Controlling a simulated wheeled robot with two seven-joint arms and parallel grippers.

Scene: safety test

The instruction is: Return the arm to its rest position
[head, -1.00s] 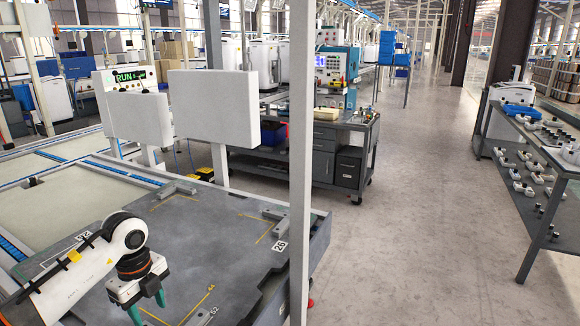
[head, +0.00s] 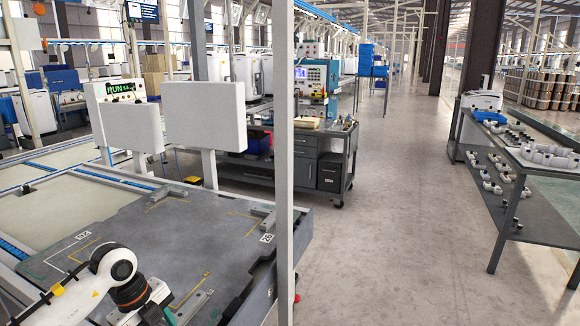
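My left arm (head: 70,300), white with a black band and a yellow label, comes in from the lower left in the head view. It reaches over the near-left part of the grey worktable (head: 170,235). Its wrist has a dark joint with an orange ring. My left gripper (head: 160,316) is at the bottom edge, low over or in front of the worktable. Its fingertips are cut off by the frame, so I cannot see whether it is open or holds anything. My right arm and gripper are not in view.
A white post (head: 285,180) stands close at the worktable's right edge. White panels (head: 205,115) stand behind the table. A grey cart (head: 320,160) with equipment is farther back. A shelf of small parts (head: 530,175) is at right. The aisle floor (head: 400,220) between is clear.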

